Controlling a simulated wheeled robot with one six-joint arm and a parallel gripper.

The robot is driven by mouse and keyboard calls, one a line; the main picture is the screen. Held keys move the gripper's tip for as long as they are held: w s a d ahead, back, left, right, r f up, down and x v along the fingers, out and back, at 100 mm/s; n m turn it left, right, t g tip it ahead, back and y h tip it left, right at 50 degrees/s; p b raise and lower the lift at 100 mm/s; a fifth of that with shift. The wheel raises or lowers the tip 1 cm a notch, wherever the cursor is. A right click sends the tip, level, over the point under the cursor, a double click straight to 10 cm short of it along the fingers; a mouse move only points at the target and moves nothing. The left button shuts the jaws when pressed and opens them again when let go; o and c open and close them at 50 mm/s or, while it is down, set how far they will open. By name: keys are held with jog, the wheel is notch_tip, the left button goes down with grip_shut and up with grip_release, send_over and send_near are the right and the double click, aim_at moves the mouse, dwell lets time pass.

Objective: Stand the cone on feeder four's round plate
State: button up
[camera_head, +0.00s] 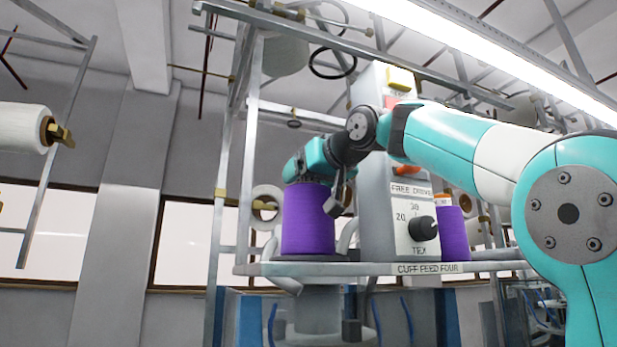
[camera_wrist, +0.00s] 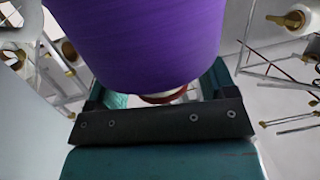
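A purple cone (camera_head: 307,222) stands upright over the dark round plate (camera_head: 287,258) at the left of the shelf marked CUFF FEED FOUR. Its base looks level with the plate; a small gap cannot be ruled out. My gripper (camera_head: 336,196) is at the cone's upper part, with one grey finger showing along its right side. In the wrist view the purple cone (camera_wrist: 140,40) fills the top middle, its red-brown end ring (camera_wrist: 165,98) between the fingers of my gripper (camera_wrist: 155,92). The fingers lie close on both sides of the cone; their tips are hidden.
A grey box with a dial (camera_head: 423,228) stands just right of the cone. A second purple cone (camera_head: 453,232) is beyond it. A metal post (camera_head: 243,150) rises at left. White cones (camera_head: 22,128) hang on side racks, and rails cross overhead.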

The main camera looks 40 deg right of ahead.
jog(key=shift+s+r, duration=0.1)
jog(key=shift+r, duration=0.05)
jog(key=s+r, duration=0.1)
jog(key=s, duration=1)
jog(key=shift+s+a+r+p, duration=0.3)
jog(key=shift+a+r+p, duration=0.05)
jog(key=shift+a+p, duration=0.1)
